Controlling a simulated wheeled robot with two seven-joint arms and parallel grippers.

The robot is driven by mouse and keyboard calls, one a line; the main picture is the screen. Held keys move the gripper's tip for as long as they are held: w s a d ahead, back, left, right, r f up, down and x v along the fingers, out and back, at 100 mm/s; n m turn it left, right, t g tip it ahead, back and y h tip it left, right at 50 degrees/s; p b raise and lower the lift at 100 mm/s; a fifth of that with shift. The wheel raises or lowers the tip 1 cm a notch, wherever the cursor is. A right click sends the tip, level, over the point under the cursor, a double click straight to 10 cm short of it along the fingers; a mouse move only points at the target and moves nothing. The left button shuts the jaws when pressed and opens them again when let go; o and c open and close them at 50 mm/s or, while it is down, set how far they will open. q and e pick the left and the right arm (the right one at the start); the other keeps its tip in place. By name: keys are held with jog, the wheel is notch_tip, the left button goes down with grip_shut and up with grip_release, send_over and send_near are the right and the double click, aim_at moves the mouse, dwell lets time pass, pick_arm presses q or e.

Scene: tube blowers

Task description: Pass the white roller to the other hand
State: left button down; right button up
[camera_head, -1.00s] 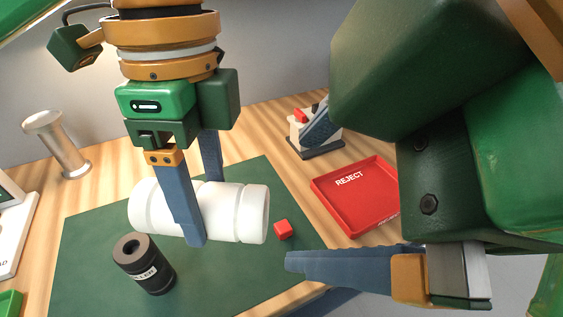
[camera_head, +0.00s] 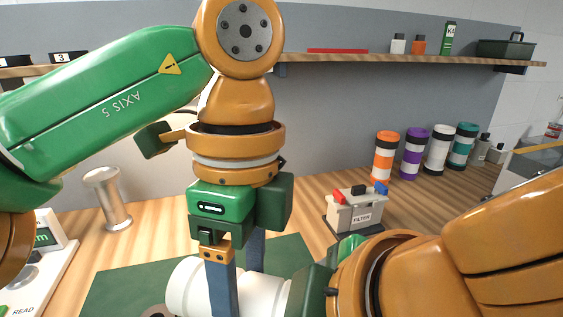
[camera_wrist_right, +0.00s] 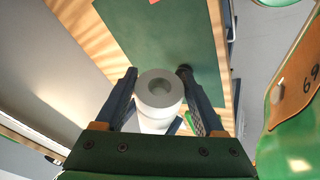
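The white roller (camera_head: 262,293) lies sideways low in the head view, cut off by the bottom edge. My left gripper (camera_head: 238,288) points down with one finger in front of the roller and one behind, shut on it. My right gripper's green body (camera_head: 312,292) is beside the roller's right end in the head view; its fingers are hidden there. In the right wrist view, the roller (camera_wrist_right: 159,98) points its hollow end at the camera. My right gripper (camera_wrist_right: 158,76) is open, one finger each side of the roller, with gaps showing.
A green mat (camera_head: 120,290) covers the table under the roller. The rim of a dark cylinder (camera_head: 157,312) shows at the bottom edge. A metal post (camera_head: 108,198) and a white reader (camera_head: 40,270) are at left.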

jog(key=c, duration=0.7)
pick_arm(q)
grip_release()
pick_arm(e)
grip_shut()
